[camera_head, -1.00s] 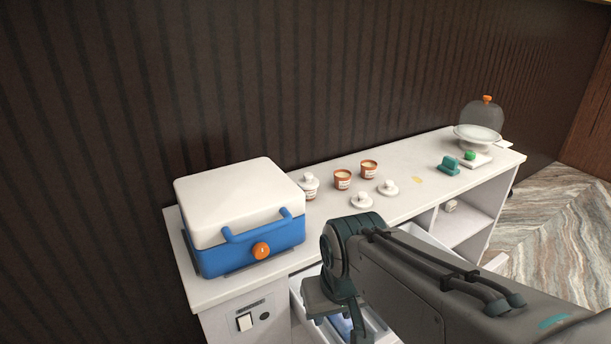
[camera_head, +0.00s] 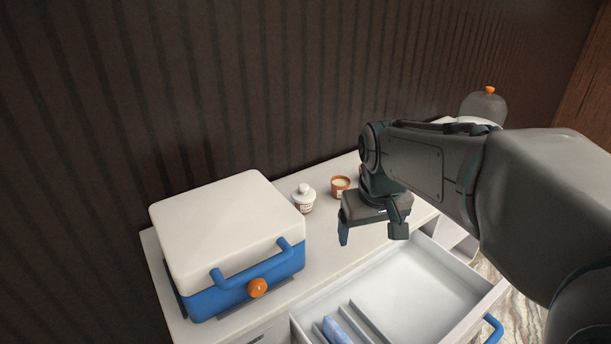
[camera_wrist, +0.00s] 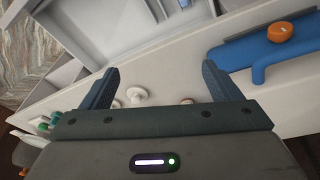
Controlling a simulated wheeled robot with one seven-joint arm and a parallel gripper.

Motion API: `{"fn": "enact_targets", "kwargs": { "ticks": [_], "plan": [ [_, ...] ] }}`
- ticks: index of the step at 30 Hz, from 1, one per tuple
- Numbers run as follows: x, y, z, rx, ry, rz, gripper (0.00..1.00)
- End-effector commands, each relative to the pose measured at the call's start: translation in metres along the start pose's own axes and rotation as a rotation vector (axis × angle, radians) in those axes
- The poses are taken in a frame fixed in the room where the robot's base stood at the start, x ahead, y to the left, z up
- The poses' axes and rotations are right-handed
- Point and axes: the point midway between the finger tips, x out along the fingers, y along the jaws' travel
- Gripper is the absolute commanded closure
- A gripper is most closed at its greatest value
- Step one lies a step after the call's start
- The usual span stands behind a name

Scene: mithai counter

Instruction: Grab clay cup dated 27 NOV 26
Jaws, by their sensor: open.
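Small brown clay cups with white labels stand on the white counter. One clay cup (camera_head: 304,200) has a white knobbed lid on it. An open clay cup (camera_head: 341,187) with pale filling stands to its right. A third is mostly hidden behind my arm, with only a sliver of its edge showing. The dates on the labels are too small to read. My gripper (camera_head: 371,232) is open and empty, above the counter in front of the cups, fingers downward. In the wrist view (camera_wrist: 160,70) a white lid (camera_wrist: 138,95) lies on the counter beyond the gripper body.
A blue and white cool box (camera_head: 228,245) with an orange knob stands at the left. An open drawer (camera_head: 430,285) with dividers and a blue item (camera_head: 335,330) juts out below the counter. A glass dome (camera_head: 484,106) stands at the far right. A dark ribbed wall is behind.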

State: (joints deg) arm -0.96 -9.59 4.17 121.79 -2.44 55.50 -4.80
Motion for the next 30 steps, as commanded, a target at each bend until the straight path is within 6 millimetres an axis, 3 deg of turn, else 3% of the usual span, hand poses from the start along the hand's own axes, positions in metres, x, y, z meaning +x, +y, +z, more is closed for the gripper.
{"fn": "enact_targets", "kwargs": {
  "ticks": [1, 7, 15, 24, 30],
  "plan": [
    [-0.004, -0.001, -0.021, -0.027, -0.007, -0.002, 0.16],
    [-0.006, -0.008, -0.093, -0.140, -0.022, -0.011, 0.16],
    [0.009, -0.023, -0.181, -0.278, -0.036, -0.045, 0.16],
    [0.045, -0.041, -0.262, -0.403, -0.043, -0.101, 0.16],
    [0.071, -0.049, -0.296, -0.456, -0.042, -0.137, 0.16]
  ]
}}
